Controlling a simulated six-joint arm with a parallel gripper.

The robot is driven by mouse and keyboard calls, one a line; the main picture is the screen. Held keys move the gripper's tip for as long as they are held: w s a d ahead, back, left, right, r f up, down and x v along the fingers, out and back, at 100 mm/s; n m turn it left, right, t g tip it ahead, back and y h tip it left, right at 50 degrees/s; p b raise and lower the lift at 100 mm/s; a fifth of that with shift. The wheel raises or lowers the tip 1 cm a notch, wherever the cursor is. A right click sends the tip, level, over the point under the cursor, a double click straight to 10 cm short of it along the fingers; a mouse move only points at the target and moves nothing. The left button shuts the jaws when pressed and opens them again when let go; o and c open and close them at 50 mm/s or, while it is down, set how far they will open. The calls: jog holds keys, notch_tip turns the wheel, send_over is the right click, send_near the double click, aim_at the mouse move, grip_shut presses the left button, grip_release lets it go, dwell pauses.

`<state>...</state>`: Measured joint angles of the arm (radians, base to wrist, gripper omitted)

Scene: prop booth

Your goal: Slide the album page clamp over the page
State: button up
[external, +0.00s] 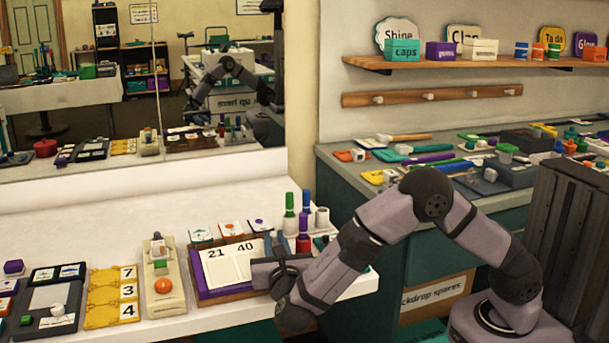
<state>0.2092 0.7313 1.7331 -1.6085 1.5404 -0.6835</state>
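The album page (225,268) is a cream sheet with "21" and "40" at its top. It lies on a purple and brown board (211,291) on the white table. My gripper (272,276) is low at the board's right side, over the page's lower right edge. A dark, flat piece is at its fingers; I cannot tell whether this is the clamp or part of my gripper. The fingers are too dark and small to show whether they are open or shut. My wrist hides the board's right end.
Green, purple and red bottles (303,233) and a white cup (322,218) stand close behind my wrist. A beige device with an orange ball (163,286), a yellow number board (112,297) and a dark tray (45,308) sit to the left. Bare table lies behind them.

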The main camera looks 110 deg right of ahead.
grip_shut()
jog(key=shift+w+p, duration=0.4)
jog(key=shift+w, duration=0.25)
jog(key=shift+r, duration=0.1)
jog(key=o, duration=0.8)
grip_release()
jog(key=shift+w, duration=0.1)
jog(key=shift+c, duration=0.2)
jog(key=shift+w+a, duration=0.15)
jog(key=shift+a, duration=1.05)
jog(key=shift+w+a, duration=0.2)
jog(key=shift+a, duration=1.05)
jog(key=shift+w+a, duration=0.15)
jog(key=shift+a, duration=1.05)
